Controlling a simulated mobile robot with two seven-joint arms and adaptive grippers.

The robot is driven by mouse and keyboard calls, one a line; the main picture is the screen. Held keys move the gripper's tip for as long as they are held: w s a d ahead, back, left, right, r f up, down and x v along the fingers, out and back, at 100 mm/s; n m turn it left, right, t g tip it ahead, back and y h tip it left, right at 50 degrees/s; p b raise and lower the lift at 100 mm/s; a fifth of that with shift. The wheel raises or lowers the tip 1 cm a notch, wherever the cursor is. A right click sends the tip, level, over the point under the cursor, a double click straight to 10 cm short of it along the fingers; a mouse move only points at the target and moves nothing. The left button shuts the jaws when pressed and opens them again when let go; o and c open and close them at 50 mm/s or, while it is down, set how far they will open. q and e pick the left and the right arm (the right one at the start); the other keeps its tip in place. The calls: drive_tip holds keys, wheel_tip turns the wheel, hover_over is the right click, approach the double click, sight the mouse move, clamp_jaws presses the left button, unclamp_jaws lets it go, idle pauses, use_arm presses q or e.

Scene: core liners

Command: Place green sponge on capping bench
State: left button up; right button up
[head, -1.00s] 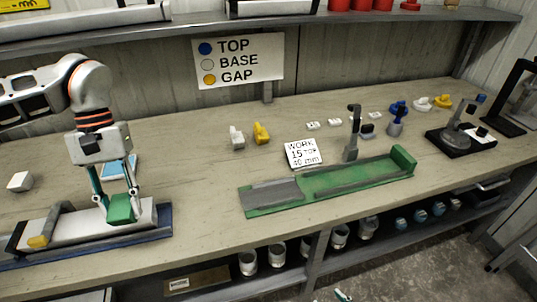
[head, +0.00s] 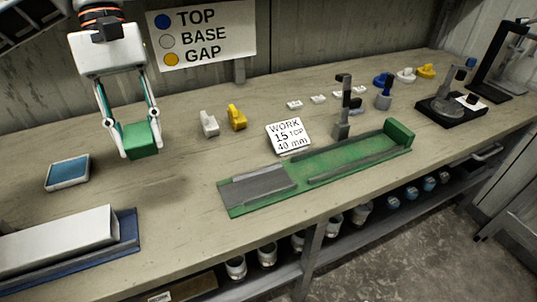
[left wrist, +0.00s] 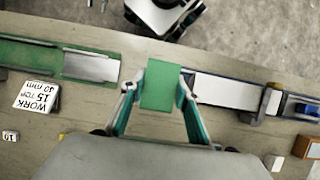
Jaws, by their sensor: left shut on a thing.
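The green sponge (head: 141,140) is a small block held between the fingers of my left gripper (head: 140,136), above the wooden worktop (head: 180,225). A soft shadow lies on the wood below and to its right. In the left wrist view the green sponge (left wrist: 160,87) sits between the two fingertips of my left gripper (left wrist: 158,84). A long green bench fixture (head: 350,160) with a grey plate lies on the worktop to the right of the sponge, apart from it. My right gripper is not in view.
A blue-topped tray (head: 67,173) stands left of the sponge. A white bar on a blue base (head: 65,245) lies at front left. White and yellow blocks (head: 237,118), a work card (head: 289,135) and a dark upright stand (head: 343,110) are behind the green fixture. Worktop between is clear.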

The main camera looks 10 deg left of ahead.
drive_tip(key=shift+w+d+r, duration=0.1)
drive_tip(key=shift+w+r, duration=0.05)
use_arm(q)
drive_tip(key=b, duration=0.2)
hover_over(174, 222)
drive_tip(key=w, duration=0.1)
drive_tip(key=f, duration=1.5)
drive_tip(key=shift+w+a, duration=0.15)
drive_tip(key=shift+a, duration=0.2)
drive_tip(key=shift+f, duration=0.45)
drive_tip(key=shift+f+b, duration=0.45)
drive_tip(key=shift+f, duration=1.6)
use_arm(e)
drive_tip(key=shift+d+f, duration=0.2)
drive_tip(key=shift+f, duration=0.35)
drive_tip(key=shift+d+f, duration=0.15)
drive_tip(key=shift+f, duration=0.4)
use_arm(q)
drive_tip(key=shift+f, duration=0.2)
drive_tip(key=o, duration=1)
drive_tip(key=shift+r, duration=0.1)
